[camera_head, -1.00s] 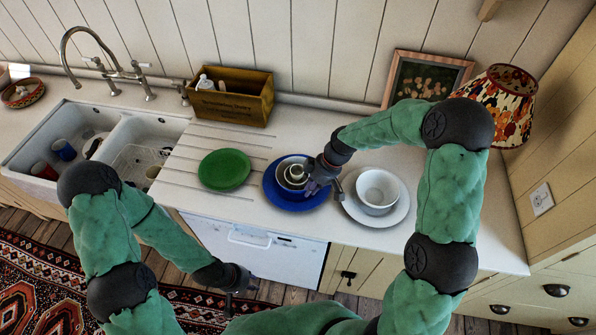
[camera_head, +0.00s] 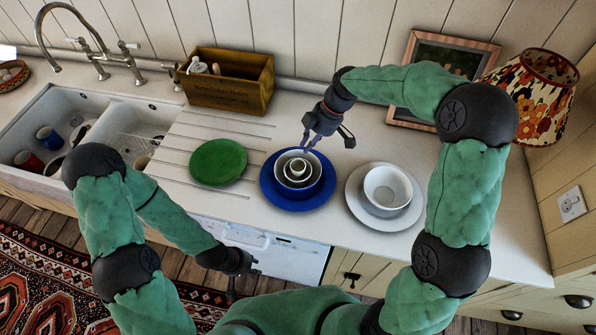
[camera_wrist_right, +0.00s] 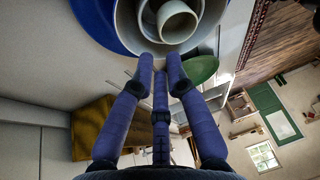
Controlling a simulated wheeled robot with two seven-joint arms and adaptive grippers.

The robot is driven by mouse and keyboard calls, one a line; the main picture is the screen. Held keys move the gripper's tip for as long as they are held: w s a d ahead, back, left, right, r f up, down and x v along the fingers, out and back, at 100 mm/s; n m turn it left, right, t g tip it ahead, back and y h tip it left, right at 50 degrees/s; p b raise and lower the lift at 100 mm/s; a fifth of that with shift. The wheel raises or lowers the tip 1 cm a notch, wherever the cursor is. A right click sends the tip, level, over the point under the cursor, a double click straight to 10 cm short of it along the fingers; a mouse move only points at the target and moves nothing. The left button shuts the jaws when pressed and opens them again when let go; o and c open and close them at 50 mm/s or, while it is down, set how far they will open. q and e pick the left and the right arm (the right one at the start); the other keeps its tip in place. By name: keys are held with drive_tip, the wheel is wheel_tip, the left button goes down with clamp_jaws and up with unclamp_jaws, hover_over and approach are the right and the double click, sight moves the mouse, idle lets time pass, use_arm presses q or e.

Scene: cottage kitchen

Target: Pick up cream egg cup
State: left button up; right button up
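A small cream cup (camera_head: 298,167), which looks like the egg cup, sits innermost in nested bowls (camera_head: 311,180) on a blue plate (camera_head: 284,203). It also shows at the top of the right wrist view (camera_wrist_right: 177,22). My right gripper (camera_head: 318,145) is above and just behind the bowls. Its fingers (camera_wrist_right: 160,68) are apart with nothing between them, pointing towards the bowls without holding the cup. My left gripper (camera_head: 240,284) hangs in front of the counter, low and away from the bowls; its finger opening is too small to tell.
A green plate (camera_head: 218,162) lies left of the blue plate. A white bowl (camera_head: 388,187) on a white plate (camera_head: 372,221) stands to the right. A wooden box (camera_head: 228,84), a picture frame (camera_head: 399,115) and a lamp (camera_head: 540,95) stand along the back. The sink (camera_head: 62,105) is at left.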

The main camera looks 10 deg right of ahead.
drive_tip(key=shift+b+x, duration=0.3)
drive_tip(key=shift+x, duration=2.8)
drive_tip(key=shift+s+d, duration=0.1)
drive_tip(key=shift+s, duration=0.05)
clamp_jaws()
